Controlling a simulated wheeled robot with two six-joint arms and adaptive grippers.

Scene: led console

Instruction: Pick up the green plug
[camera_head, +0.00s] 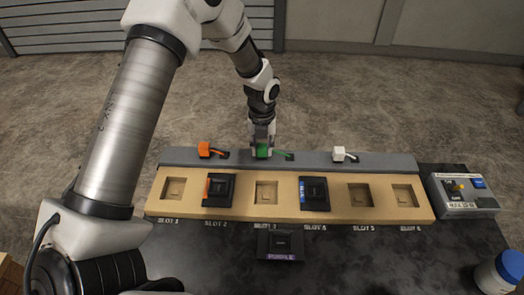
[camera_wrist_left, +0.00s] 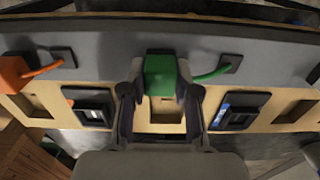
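The green plug (camera_head: 263,151) is at the grey rear ledge of the console, with its green cord running right to a small dark plate. In the left wrist view the green plug (camera_wrist_left: 160,76) lies between the fingertips, which meet its two sides with no clear gap. My left gripper (camera_head: 263,140) points down over it and looks shut on it. The plug is level with the ledge, and I cannot make out any lift. Its far side is partly hidden by the fingers. My right gripper is not in view.
An orange plug (camera_head: 206,150) and a white plug (camera_head: 340,153) sit on the ledge at either side. The tan slot board (camera_head: 236,215) holds an orange-marked module (camera_head: 219,190) and a blue-marked module (camera_head: 314,193).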

